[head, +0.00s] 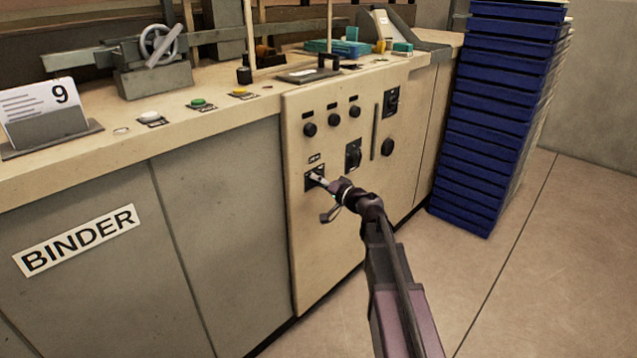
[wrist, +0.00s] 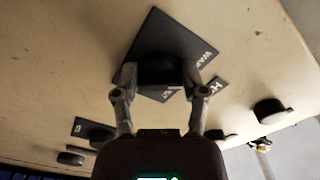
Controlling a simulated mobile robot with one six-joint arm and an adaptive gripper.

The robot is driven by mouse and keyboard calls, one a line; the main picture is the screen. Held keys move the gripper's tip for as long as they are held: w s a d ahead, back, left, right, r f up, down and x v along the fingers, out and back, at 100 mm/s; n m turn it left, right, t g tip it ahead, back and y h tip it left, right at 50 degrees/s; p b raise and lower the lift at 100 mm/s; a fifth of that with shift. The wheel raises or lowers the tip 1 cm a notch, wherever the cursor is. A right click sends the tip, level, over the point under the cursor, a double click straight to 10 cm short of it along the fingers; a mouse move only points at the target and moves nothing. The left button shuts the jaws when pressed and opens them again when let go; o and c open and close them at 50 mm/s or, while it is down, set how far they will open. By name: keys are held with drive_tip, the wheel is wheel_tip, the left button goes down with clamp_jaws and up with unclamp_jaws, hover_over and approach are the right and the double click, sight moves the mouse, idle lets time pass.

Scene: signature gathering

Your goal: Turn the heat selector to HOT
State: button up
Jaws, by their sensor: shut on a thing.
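The heat selector is a round black knob (wrist: 160,68) on a square black plate (wrist: 152,30) in the wrist view. White lettering shows at the plate's right side, partly cut off: "WAR" and a separate "H". My gripper (wrist: 160,76) has one finger on each side of the knob and is shut on it. In the head view my gripper (head: 319,180) reaches the low left plate (head: 309,186) on the cream panel and covers most of the knob. I cannot tell which mark the knob points to.
The cream panel (head: 308,240) carries several other knobs, including a black one (head: 388,147) to the right and a dark plate with a knob (head: 353,154) close by. A stack of blue crates (head: 500,120) stands at the right. The floor in front is clear.

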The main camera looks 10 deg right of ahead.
drive_tip(key=m, duration=0.4)
drive_tip(key=shift+a+r, duration=0.1)
drive_tip(key=shift+r, duration=0.05)
drive_tip(key=m, duration=0.7)
drive_tip(key=shift+r+m, duration=0.1)
drive_tip(key=shift+m, duration=1.9)
drive_tip(key=o, duration=1.1)
drive_tip(key=shift+o, duration=0.2)
drive_tip(key=shift+s, duration=0.1)
drive_tip(key=v, duration=1.2)
